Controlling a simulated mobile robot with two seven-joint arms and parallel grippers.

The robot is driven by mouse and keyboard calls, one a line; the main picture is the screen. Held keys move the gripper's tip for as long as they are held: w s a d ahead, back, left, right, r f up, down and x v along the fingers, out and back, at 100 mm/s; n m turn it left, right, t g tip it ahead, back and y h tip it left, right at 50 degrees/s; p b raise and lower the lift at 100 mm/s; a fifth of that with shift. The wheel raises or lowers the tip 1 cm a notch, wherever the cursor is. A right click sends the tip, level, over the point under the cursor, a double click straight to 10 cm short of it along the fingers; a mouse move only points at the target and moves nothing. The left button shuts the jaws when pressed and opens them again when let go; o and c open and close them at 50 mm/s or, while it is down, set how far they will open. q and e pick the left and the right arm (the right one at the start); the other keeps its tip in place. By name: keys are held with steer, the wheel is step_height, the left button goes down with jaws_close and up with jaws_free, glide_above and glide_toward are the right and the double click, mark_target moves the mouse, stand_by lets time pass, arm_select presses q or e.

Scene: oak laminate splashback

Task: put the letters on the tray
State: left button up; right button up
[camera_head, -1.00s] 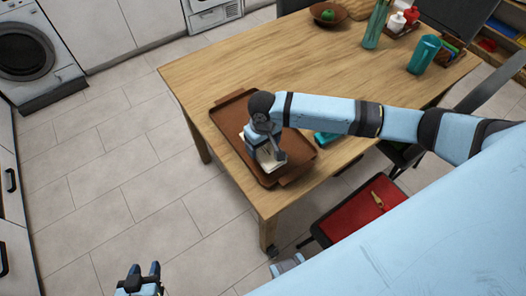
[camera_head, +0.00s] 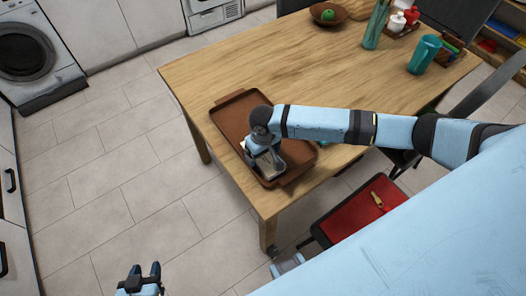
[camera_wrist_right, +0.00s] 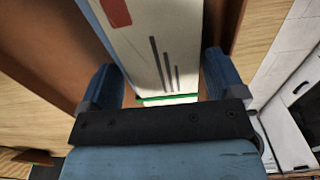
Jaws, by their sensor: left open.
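The brown tray (camera_head: 232,112) lies on the near end of the wooden table. My right gripper (camera_head: 268,172) is over the tray's near part. In the right wrist view, its two fingers (camera_wrist_right: 160,85) are spread apart on either side of a white letter (camera_wrist_right: 165,45) with a red mark and dark lines. Brown surface shows between the letter and the fingers. In the head view the gripper hides most of the letter, and a small white edge (camera_head: 243,145) shows beside it. My left gripper (camera_head: 140,280) is open and empty over the floor, away from the table.
A bowl with a green fruit (camera_head: 328,14), a teal vase (camera_head: 376,25), a teal cup (camera_head: 424,54) and bottles (camera_head: 403,18) stand at the table's far side. A chair with a red seat (camera_head: 362,212) is at the near right. The table's middle is clear.

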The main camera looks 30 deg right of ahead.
steer(key=shift+r, duration=0.1)
step_height(320, 180, up, 12)
steer(key=shift+p, duration=0.35)
stand_by(0.5)
steer(key=s+a+f+n+t+y+p, duration=0.1)
steer(key=s+a+f+t+y+p, duration=0.15)
steer(key=a, duration=0.25)
steer(key=s+a+f+t+y+p, duration=0.1)
steer(key=s+a+t+y+p, duration=0.1)
steer(key=s+a+t+y, duration=0.3)
steer(key=s+d+t+h+p, duration=0.3)
steer(key=s+d, duration=0.4)
steer(key=s, duration=0.3)
steer(key=shift+s+r+h+p, duration=0.2)
steer(key=shift+s+h+p, duration=0.05)
steer(key=shift+h+p, duration=0.4)
